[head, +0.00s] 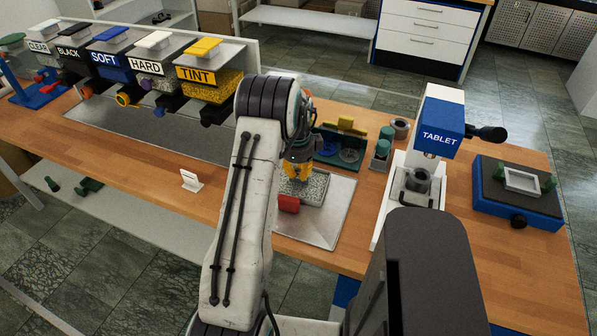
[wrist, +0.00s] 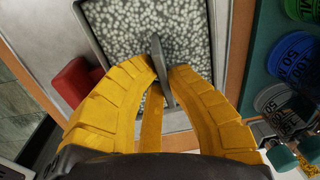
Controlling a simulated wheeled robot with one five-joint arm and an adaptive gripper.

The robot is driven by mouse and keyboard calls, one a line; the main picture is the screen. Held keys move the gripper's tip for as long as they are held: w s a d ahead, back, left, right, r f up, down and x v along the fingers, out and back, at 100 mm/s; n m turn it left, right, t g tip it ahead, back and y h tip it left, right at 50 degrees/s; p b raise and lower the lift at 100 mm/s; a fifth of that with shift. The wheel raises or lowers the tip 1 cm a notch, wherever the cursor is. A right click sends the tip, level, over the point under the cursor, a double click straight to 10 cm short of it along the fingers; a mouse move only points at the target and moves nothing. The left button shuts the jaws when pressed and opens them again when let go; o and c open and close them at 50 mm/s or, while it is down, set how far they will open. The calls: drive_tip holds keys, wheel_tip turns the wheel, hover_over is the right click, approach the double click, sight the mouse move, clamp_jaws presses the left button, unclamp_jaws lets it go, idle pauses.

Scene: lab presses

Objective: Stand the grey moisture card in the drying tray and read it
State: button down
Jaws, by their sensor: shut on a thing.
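My gripper (head: 298,170) is over the drying tray (head: 322,201) on the bench. In the wrist view its yellow fingers (wrist: 162,72) are shut on the grey moisture card (wrist: 158,50), which shows nearly edge-on as a thin strip. The tray fills the upper middle of the wrist view, with a grey rim (wrist: 220,45) around pale speckled beads. I cannot tell whether the card's lower edge touches the beads. The card's face cannot be read. In the head view the card is hidden by my gripper.
A red block (head: 288,204) lies beside the tray's near left corner, on a metal sheet. A dark green rack (head: 340,148) with round pieces stands behind. The TABLET press (head: 440,135) stands to the right. Labelled bins line the left, and a small white stand (head: 191,181) sits on clear bench.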

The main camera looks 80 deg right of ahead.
drive_tip(key=c, duration=1.4)
unclamp_jaws()
